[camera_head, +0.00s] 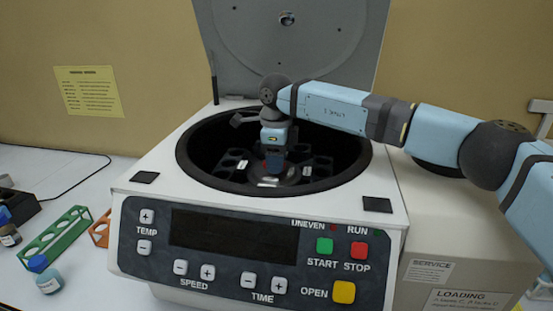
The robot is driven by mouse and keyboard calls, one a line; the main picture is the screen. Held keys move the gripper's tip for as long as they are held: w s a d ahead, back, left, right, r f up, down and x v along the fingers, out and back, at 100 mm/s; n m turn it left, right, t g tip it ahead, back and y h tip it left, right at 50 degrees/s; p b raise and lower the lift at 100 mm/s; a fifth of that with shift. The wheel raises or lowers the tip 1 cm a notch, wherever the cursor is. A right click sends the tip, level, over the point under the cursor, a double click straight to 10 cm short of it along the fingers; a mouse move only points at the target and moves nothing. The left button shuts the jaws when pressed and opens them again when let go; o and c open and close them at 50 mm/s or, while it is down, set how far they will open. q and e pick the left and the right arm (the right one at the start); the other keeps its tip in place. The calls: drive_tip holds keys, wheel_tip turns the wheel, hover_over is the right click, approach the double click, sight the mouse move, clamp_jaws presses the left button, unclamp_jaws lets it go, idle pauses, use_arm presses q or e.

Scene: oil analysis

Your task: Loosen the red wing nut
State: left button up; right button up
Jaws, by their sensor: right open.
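The centrifuge (150,205) stands in the middle with its lid (335,45) raised at the back. Its round chamber shows a dark rotor (318,165) with several tube slots. My right arm reaches in from the right, and my right gripper (273,165) points down over the rotor's centre. A silvery hub (290,176) lies just below. My left gripper is not in view.
A green tube rack (55,236) and an orange rack (100,232) stand left of the centrifuge. A small blue-capped bottle (46,278) and dark bottles (9,234) are at the far left. The chamber rim (185,165) surrounds my gripper.

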wheel_tip(320, 180, up, 14)
drive_tip(key=shift+b, duration=0.3)
drive_tip(key=shift+f, duration=0.2)
